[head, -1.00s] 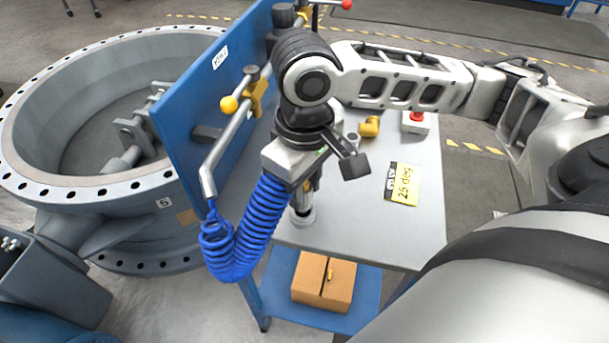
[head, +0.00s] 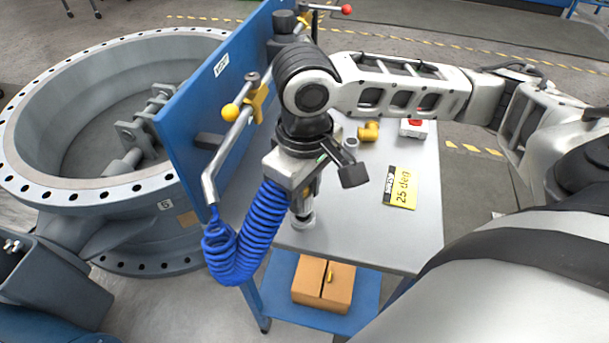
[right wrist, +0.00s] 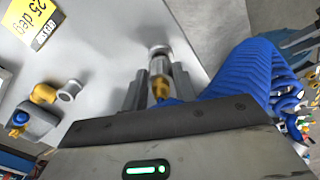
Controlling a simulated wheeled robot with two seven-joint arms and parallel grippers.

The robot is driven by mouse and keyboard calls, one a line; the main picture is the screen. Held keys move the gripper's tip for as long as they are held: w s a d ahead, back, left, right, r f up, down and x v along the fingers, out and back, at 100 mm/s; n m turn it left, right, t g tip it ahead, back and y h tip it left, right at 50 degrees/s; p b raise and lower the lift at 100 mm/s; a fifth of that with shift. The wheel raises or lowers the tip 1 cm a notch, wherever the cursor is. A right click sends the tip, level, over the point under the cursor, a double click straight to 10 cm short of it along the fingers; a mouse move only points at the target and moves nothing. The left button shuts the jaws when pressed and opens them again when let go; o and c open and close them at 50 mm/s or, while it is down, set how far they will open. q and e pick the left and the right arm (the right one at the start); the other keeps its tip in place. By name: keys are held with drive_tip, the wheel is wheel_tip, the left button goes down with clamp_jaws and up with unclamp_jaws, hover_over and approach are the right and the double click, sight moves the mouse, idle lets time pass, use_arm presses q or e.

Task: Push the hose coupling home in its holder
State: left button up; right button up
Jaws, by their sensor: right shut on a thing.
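My right gripper (head: 304,194) points down over the front of the grey table and is shut on the hose coupling. In the right wrist view the brass coupling (right wrist: 160,87) sits between the two fingers. A coiled blue hose (head: 243,235) hangs beside the gripper and runs to the metal pipe on the blue panel. My left gripper is out of view.
A blue upright panel (head: 180,130) with a pipe and yellow valve stands left of the gripper. A brass elbow fitting (head: 369,131), a red button box (head: 414,129) and a yellow "25 deg" card (head: 402,187) lie on the table (head: 400,235). A cardboard box (head: 323,285) sits on the lower shelf.

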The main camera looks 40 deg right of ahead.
drive_tip(key=shift+f+p, duration=0.35)
drive_tip(key=shift+f, duration=0.05)
idle(0.5)
drive_tip(key=shift+f+p, duration=0.15)
drive_tip(key=shift+p, duration=0.25)
drive_tip(key=shift+f, duration=0.55)
idle(0.9)
drive_tip(key=o, duration=1.5)
drive_tip(key=shift+c, duration=0.2)
drive_tip(key=shift+r, duration=0.1)
